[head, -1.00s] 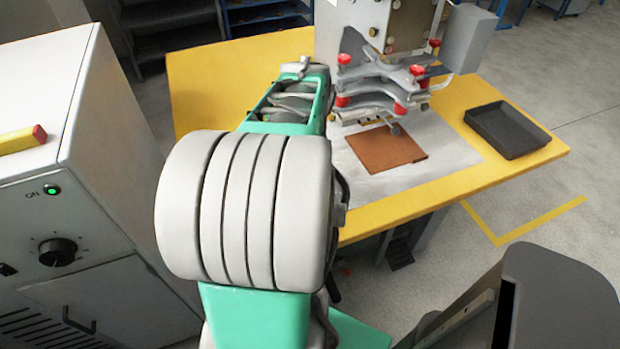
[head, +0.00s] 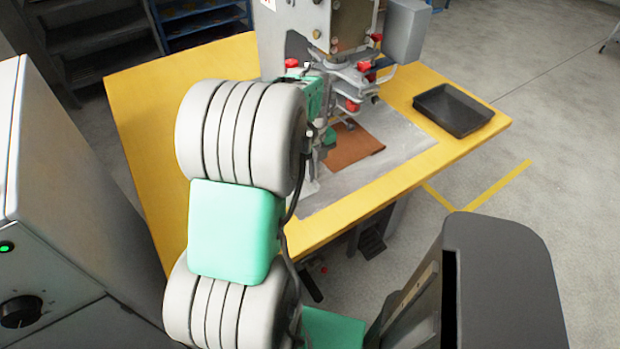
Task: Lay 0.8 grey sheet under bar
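The welding press (head: 340,30) stands at the back of the yellow table, with its grey bar (head: 362,82) and red knobs low over the work area. A brown-orange sheet (head: 352,150) lies flat beneath the bar, partly covered by my arm. No separate grey sheet can be made out; a pale grey plate or sheet (head: 408,142) lies around the brown one. My gripper (head: 309,184) is beside the brown sheet's left edge, low over the table and mostly hidden by my arm. I cannot see its fingers clearly or whether it holds anything.
An empty black tray (head: 453,110) sits at the table's right end. The yellow table (head: 150,105) is bare at its left. A white cabinet with a green lamp (head: 7,246) stands at far left. A pedal (head: 371,243) is under the table.

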